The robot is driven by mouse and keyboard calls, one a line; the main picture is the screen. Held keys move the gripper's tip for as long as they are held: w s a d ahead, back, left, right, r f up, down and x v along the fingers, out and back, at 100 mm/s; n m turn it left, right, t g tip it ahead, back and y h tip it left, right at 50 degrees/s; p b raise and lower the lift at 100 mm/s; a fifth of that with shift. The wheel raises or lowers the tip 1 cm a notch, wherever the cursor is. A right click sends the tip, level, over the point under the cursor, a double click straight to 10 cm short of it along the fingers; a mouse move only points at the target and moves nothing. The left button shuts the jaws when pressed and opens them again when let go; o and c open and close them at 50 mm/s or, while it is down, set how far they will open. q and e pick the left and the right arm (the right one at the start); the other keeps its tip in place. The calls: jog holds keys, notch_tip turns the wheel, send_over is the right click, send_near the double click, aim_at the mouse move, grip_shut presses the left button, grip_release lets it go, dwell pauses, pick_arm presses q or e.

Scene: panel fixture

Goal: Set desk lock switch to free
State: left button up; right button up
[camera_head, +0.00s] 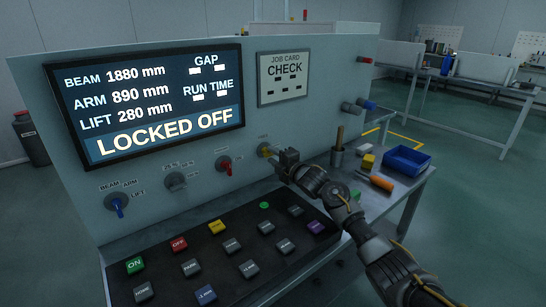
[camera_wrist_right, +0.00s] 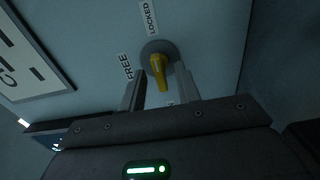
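The desk lock switch is a yellow knob on a round grey base on the panel. In the head view the knob (camera_head: 264,149) is at the right end of the row of switches, partly hidden by my gripper. In the right wrist view the yellow knob (camera_wrist_right: 157,66) stands near the labels FREE (camera_wrist_right: 126,66) and LOCKED (camera_wrist_right: 152,17). My right gripper (camera_head: 279,158) is at the switch. Its two fingers (camera_wrist_right: 159,84) are apart on either side of the knob, with gaps visible. The screen (camera_head: 160,105) reads LOCKED OFF. My left gripper is not in view.
A blue knob (camera_head: 118,205), a grey switch (camera_head: 176,181) and a red knob (camera_head: 224,164) sit left along the panel. A black keypad (camera_head: 205,256) with several buttons lies below. A blue bin (camera_head: 407,160) and an orange-handled tool (camera_head: 381,183) lie right of my arm.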

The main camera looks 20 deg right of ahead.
jog(key=shift+w+a, duration=0.15)
jog(key=shift+w, duration=0.15)
jog(key=shift+c, duration=0.3)
grip_shut()
